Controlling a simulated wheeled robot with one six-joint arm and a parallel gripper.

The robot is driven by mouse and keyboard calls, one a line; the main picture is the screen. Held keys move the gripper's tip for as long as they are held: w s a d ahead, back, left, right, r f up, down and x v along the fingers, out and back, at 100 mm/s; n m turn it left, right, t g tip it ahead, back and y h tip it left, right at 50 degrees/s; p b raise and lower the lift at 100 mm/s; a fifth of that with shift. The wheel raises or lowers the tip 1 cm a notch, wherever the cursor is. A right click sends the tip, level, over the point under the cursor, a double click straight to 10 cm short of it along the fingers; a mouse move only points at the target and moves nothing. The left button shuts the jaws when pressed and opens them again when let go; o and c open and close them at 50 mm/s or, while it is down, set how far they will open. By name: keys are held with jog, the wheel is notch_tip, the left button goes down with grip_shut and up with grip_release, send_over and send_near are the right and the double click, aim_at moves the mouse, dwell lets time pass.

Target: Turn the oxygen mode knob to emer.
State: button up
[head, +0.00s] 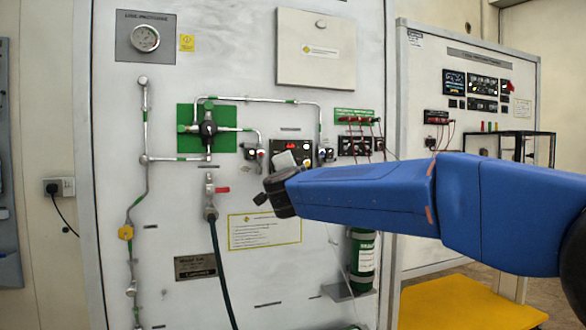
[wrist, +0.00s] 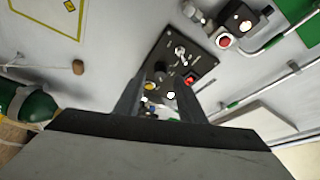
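The small black control panel (head: 290,146) sits on the white board, partly hidden behind my gripper. In the wrist view the panel (wrist: 196,58) carries a silver lever-like control (wrist: 181,53), a lit red item (wrist: 190,80), a yellow control (wrist: 151,86) and a white round one (wrist: 171,96). Labels are too small to read, so I cannot tell which control is the oxygen mode knob or its setting. My gripper (wrist: 170,90) is open, its two dark fingers apart in front of the panel's lower part. In the head view my gripper (head: 277,191) is just below the panel. No grip shows.
A red-buttoned fitting (wrist: 225,40) stands beside the panel. Silver pipes (head: 270,99) run above it. A green cylinder (head: 361,262) hangs lower right. A hose (head: 222,270) hangs at lower left. A second panel stand (head: 475,95) is at right.

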jog(key=s+f, duration=0.1)
jog(key=s, duration=1.3)
jog(key=shift+s+a+f, duration=0.4)
jog(key=shift+a, duration=0.05)
jog(key=shift+d, duration=0.1)
jog(key=s+d+f+n+g, duration=0.4)
jog(key=s+d+f+g, duration=0.1)
jog(key=s+d+f, duration=0.4)
jog(key=s+d+f+n+g+y, duration=0.1)
jog(key=s+d+f+n+g, duration=0.3)
jog(key=s+d+f, duration=0.5)
jog(key=s+d+f+n+g, duration=0.5)
jog(key=s+d+f, duration=0.4)
jog(key=s+f, duration=0.6)
notch_tip(320, 180, down, 8)
jog(key=shift+r+n+g, duration=0.1)
jog(key=shift+n+g, duration=0.2)
jog(key=shift+n, duration=0.4)
